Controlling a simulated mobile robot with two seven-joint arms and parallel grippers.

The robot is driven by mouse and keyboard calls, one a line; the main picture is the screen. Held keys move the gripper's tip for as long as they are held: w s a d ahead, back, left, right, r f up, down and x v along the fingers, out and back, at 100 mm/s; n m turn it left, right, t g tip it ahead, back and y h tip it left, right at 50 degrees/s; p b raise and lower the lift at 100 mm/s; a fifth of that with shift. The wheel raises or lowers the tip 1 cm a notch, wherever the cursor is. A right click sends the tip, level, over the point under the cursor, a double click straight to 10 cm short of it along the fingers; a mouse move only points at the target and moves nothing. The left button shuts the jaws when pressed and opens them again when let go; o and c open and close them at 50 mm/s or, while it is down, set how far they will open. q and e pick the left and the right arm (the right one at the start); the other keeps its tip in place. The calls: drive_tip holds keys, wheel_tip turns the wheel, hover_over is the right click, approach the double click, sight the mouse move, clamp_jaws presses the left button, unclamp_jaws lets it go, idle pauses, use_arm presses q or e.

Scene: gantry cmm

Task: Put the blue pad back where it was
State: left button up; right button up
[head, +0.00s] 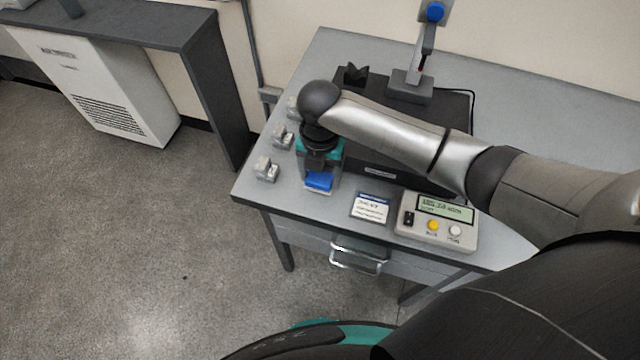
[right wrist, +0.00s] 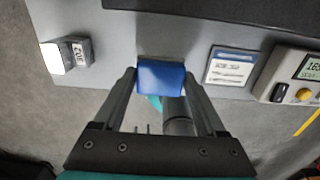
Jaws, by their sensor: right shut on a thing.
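The blue pad (head: 319,182) is at the left front of the grey table (head: 395,190), seen in the head view. In the right wrist view the blue pad (right wrist: 161,76) sits between the two fingertips. My right gripper (head: 321,173) points down and is shut on the pad; its fingers also show in the right wrist view (right wrist: 160,84). I cannot tell whether the pad touches the tabletop. My left gripper is in neither view.
Several small metal blocks (head: 266,169) stand along the table's left edge. A labelled card (head: 371,207) and a display box with buttons (head: 437,220) lie to the pad's right. Behind are a dark plate and an upright stand (head: 410,86), partly hidden by my arm.

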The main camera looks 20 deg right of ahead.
sight(320, 186)
drive_tip(key=shift+f+b, duration=0.35)
drive_tip(key=shift+f, duration=1.65)
drive_tip(key=shift+f, duration=0.15)
drive_tip(key=o, duration=1.4)
wheel_tip(320, 186, up, 12)
drive_tip(key=shift+r+p, duration=0.2)
drive_tip(key=shift+p, duration=0.9)
